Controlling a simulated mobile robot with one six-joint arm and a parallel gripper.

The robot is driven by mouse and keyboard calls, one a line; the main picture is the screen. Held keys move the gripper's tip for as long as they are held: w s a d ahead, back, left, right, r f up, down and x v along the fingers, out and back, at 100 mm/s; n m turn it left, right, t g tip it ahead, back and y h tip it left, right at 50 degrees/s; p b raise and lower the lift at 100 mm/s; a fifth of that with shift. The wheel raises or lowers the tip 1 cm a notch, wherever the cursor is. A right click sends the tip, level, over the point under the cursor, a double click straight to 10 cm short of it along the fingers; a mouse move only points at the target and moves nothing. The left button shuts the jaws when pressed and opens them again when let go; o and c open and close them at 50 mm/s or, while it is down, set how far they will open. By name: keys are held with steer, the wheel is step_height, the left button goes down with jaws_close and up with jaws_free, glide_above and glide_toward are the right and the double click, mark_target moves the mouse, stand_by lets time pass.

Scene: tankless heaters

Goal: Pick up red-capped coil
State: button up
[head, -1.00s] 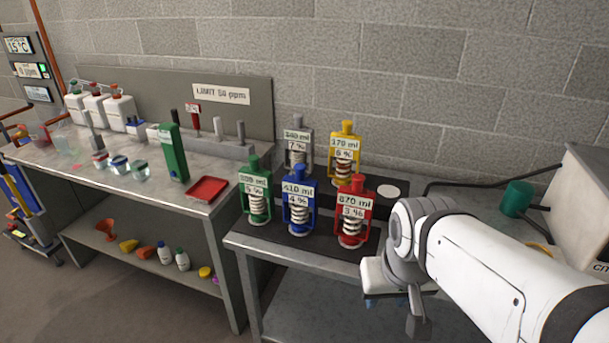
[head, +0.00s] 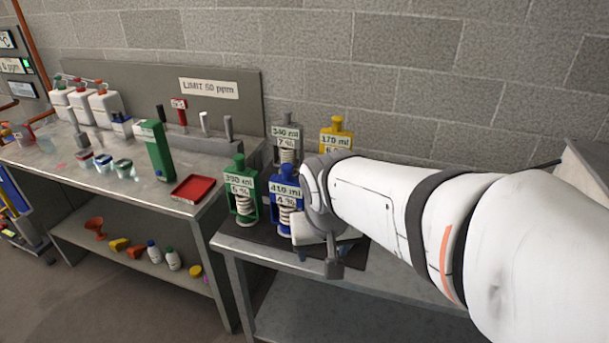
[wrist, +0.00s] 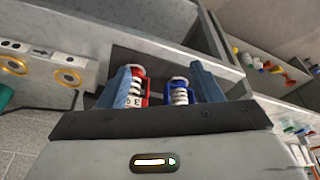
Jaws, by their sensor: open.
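The red-capped coil (wrist: 139,88) shows in the wrist view between my gripper's fingers, nearer the left finger. Its lower part is hidden by my gripper, and in the head view my arm hides it. The blue-capped coil (wrist: 181,91) shows beside it, nearer the right finger; it also stands in the head view (head: 287,200). My gripper (wrist: 162,70) is open with two blue fingers and holds nothing. In the head view my wrist is over the front of the coil stand, just right of the blue coil. I cannot tell whether the fingers touch anything.
A green-capped coil (head: 242,192) stands left of the blue one. Grey-capped (head: 287,143) and yellow-capped (head: 336,134) coils stand behind. A red tray (head: 193,187) lies on the left bench. A panel with yellow rings (wrist: 42,70) is at left in the wrist view.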

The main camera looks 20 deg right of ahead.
steer(key=o, duration=0.9)
steer(key=w+d+m, duration=0.1)
steer(key=w+d, duration=0.2)
steer(key=w, duration=0.2)
steer(key=w+d+m+t+h, duration=0.1)
steer(key=w+d+m, duration=0.1)
steer(key=w+d, duration=0.2)
steer(key=w+d+m+h+p, duration=0.1)
steer(key=w+d, duration=0.3)
steer(key=w, duration=0.4)
steer(key=shift+w+r+m+t, duration=0.1)
steer(key=shift+w+m+t, duration=0.15)
steer(key=shift+m, duration=0.35)
steer(key=shift+c, duration=0.2)
steer(key=shift+h, duration=0.3)
steer(key=shift+w+d+p+x, duration=0.15)
steer(key=shift+p+x, duration=0.1)
steer(key=shift+x, duration=1.7)
steer(key=shift+w+d+p+x, duration=0.15)
steer(key=shift+p+x, duration=0.1)
steer(key=shift+x, duration=1.75)
